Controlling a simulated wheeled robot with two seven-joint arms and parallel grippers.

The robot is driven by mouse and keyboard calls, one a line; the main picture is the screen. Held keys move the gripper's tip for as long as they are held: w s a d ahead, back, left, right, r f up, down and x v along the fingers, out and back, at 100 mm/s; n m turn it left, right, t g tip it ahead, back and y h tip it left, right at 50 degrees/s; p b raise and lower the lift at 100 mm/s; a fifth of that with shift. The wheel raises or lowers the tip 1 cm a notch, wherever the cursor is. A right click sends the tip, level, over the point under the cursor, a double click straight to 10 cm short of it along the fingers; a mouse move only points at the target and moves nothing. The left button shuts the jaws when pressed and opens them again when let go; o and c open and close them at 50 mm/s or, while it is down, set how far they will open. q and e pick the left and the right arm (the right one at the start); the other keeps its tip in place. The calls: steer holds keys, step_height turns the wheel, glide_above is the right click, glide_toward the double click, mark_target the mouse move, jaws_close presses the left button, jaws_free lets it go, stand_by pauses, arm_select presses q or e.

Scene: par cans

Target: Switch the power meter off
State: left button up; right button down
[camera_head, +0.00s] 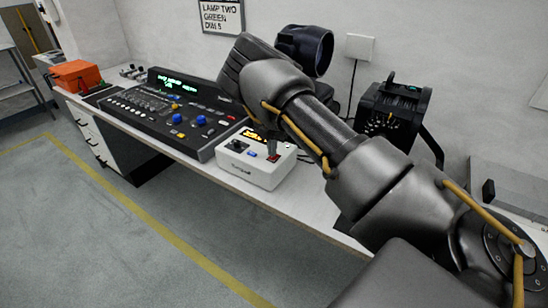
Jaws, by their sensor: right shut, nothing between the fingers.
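The power meter looks to be the white box (245,171) near the front edge of the bench. It has a lit amber display (254,136), a dark knob, a blue button and a red switch (273,157) on its top. My right arm comes in from the right and hides the area behind the box. My left gripper is not in view.
A black lighting console (165,112) with a green display stands left of the box. An orange case (76,76) sits at the far left end of the bench (205,171). Black lamps (393,108) stand behind my arm. A sign (221,17) hangs on the wall. The floor in front is clear.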

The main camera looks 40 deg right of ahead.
steer(key=shift+f, duration=0.6)
steer(key=shift+r, duration=0.2)
step_height(320, 180, up, 7)
steer(key=p, duration=0.5)
steer(key=shift+f, duration=0.1)
stand_by(0.4)
